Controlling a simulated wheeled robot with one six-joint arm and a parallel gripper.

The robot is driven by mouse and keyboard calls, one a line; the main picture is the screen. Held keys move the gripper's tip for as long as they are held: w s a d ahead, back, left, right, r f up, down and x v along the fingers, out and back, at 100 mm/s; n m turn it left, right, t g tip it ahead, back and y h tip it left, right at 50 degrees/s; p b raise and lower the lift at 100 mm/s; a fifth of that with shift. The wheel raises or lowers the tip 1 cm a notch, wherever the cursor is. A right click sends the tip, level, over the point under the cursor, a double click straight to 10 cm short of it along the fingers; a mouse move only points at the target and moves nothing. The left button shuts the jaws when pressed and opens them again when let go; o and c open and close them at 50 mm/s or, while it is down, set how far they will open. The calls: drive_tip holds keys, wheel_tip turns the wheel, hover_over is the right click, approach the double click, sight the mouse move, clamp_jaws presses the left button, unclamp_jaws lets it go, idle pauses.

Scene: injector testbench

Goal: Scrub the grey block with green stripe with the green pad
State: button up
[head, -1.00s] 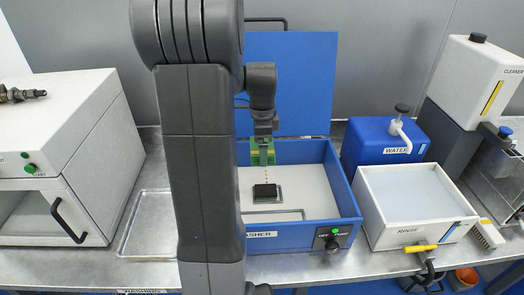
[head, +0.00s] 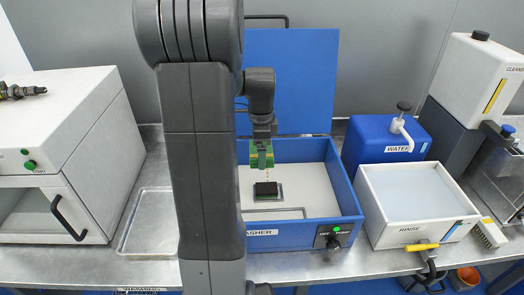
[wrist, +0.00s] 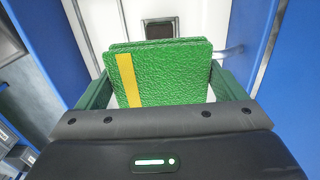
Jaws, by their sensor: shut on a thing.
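The green pad (head: 261,157) has a yellow stripe and is held in my gripper (head: 262,146). In the wrist view the pad (wrist: 165,75) fills the space between the jaws of my gripper (wrist: 155,90). A dark block (head: 265,189) sits on the white floor of the open blue washer (head: 350,212). The pad is above and behind the block in the head view, apart from it. In the wrist view a dark block (wrist: 158,30) shows just beyond the pad's edge, partly hidden by it. I cannot make out its green stripe clearly.
The washer's blue lid (head: 300,80) stands raised behind. A rinse tub (head: 410,232) and a blue water dispenser (head: 385,140) stand to the right. A metal tray (head: 152,205) and a white cabinet (head: 75,115) are at left. My arm hides the washer's left side.

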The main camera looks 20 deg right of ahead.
drive_tip(key=b, duration=0.8)
approach(271, 187)
drive_tip(key=a+f, duration=0.2)
drive_tip(key=f, duration=0.1)
drive_tip(key=a+f, duration=0.1)
drive_tip(key=f, duration=0.1)
drive_tip(key=shift+w+a+f, duration=0.15)
drive_tip(key=shift+w+f, duration=0.05)
drive_tip(key=shift+w, duration=0.2)
drive_tip(key=shift+f+b, duration=0.5)
drive_tip(key=shift+f, duration=0.1)
drive_tip(key=shift+s+d+r+p, duration=0.15)
drive_tip(key=shift+s+d, duration=0.1)
drive_tip(key=shift+d, duration=0.65)
drive_tip(key=shift+s+d+p, duration=0.15)
drive_tip(key=shift+s+d, duration=0.05)
drive_tip(key=shift+d, duration=0.7)
drive_tip(key=shift+w+a, duration=0.25)
drive_tip(key=shift+a, duration=0.65)
drive_tip(key=shift+w+a, duration=0.2)
drive_tip(key=shift+a, duration=0.7)
drive_tip(key=shift+s+d+f, duration=0.15)
drive_tip(key=shift+s+d, duration=0.1)
drive_tip(key=shift+d, duration=0.6)
drive_tip(key=shift+s+d+f, duration=0.1)
drive_tip(key=shift+s+d, duration=0.15)
drive_tip(key=shift+d, duration=0.55)
